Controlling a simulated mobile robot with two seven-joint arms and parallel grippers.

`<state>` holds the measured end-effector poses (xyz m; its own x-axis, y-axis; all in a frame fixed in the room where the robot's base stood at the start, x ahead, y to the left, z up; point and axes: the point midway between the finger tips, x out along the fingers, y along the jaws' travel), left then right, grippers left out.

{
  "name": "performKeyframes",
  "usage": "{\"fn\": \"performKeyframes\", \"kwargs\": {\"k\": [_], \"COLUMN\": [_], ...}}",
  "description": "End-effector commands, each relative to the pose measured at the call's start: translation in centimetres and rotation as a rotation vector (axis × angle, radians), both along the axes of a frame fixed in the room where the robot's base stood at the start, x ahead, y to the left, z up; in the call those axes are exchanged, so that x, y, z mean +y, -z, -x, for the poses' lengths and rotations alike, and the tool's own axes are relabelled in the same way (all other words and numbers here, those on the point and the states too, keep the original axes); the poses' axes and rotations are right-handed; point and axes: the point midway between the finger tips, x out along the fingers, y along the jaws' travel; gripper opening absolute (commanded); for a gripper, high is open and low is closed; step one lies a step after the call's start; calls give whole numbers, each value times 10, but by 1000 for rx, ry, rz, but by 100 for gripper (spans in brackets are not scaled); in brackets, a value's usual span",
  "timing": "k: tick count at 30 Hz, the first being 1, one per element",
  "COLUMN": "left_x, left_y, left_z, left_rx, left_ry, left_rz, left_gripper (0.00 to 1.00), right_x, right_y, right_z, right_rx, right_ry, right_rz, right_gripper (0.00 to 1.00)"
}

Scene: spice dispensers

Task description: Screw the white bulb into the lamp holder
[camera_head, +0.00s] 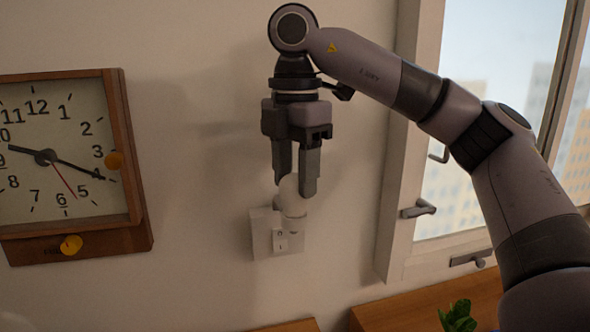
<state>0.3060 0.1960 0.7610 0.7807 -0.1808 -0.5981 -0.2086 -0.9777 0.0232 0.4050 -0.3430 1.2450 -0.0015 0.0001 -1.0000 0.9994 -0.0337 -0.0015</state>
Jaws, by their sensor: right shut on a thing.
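The white bulb (289,188) is between the fingers of my right gripper (295,186), which points down and is shut on it. The fingers cover part of the bulb. Just below is the white lamp holder (293,207), on a pale wall plate (262,237) with a small switch (280,240). The bulb's lower end is at the top of the holder; I cannot tell whether its thread is engaged. My left gripper is not in view.
A wooden clock (128,160) with orange knobs hangs on the wall at left. A window frame (402,150) with a handle (418,209) is at right, behind my right arm. Wooden furniture (400,312) and a green plant (458,318) are at the bottom. The wall around the holder is clear.

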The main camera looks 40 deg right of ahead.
Motion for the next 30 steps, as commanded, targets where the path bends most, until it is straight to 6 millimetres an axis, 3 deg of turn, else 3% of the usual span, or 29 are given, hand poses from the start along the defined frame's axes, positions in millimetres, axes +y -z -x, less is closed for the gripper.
{"fn": "performKeyframes", "kwargs": {"k": [6,7,9,22,24,30], "left_x": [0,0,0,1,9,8], "left_y": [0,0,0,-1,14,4], "left_z": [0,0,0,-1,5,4], "left_rx": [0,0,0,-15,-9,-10], "left_ry": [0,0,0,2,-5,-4], "left_rz": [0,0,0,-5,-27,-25], "left_gripper": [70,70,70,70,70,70], "right_x": [0,0,0,0,0,0], "right_y": [-1,-1,-1,0,0,-31], "right_z": [0,0,0,0,0,-1], "right_rx": [-4,-5,-4,-2,-2,-7], "right_ry": [15,15,15,13,12,14], "right_rz": [-1,-1,-1,0,0,1], "right_gripper": [9,52,74,75,75,75]}}
